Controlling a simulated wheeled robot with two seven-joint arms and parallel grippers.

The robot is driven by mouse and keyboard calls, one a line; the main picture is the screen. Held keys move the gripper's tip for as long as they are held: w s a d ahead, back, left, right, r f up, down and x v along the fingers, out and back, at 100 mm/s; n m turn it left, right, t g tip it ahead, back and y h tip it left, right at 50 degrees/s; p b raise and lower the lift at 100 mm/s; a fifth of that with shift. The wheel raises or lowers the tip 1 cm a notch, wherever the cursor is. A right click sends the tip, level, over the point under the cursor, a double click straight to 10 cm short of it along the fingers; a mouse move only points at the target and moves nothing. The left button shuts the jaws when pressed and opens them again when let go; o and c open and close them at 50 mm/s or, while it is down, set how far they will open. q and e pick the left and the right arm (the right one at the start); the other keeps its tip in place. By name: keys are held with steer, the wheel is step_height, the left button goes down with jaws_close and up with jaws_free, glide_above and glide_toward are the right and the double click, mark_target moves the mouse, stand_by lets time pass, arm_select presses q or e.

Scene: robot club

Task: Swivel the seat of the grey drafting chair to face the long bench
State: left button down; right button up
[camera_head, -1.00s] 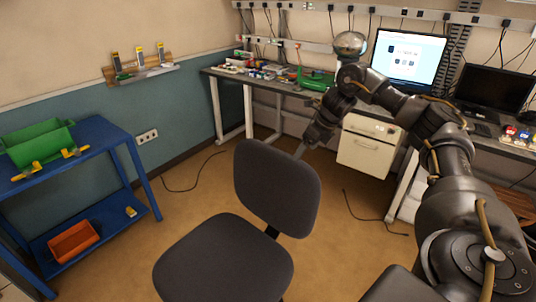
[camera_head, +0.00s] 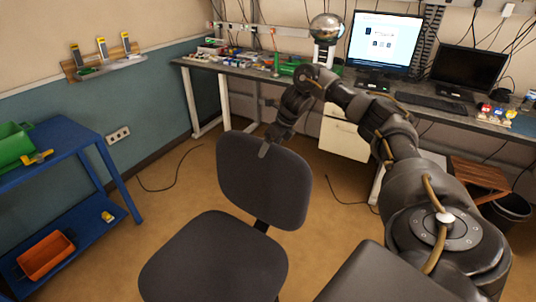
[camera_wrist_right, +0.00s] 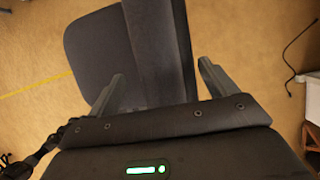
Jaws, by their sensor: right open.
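The grey drafting chair stands in the lower middle of the head view. Its seat (camera_head: 215,262) is in front and its upright backrest (camera_head: 262,188) is behind it, at the bench side. The long bench (camera_head: 245,80) runs along the back wall. My right gripper (camera_head: 268,143) is at the top edge of the backrest. In the right wrist view, the right gripper's fingers (camera_wrist_right: 160,84) are open, one on each side of the backrest (camera_wrist_right: 160,45), with gaps visible. The seat (camera_wrist_right: 95,50) shows to its left. My left gripper is not in view.
A blue cart (camera_head: 60,145) with green and orange bins stands at the left. A white drawer unit (camera_head: 343,135) is under the bench. A wooden stool (camera_head: 478,180) and a dark bin (camera_head: 510,210) are at the right. Black cables lie on the open floor.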

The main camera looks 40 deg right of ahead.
steer(key=shift+p+x, duration=0.3)
steer(key=shift+x, duration=1.35)
steer(key=shift+s, duration=0.1)
steer(key=c, duration=1.4)
steer(key=shift+s+d, duration=0.1)
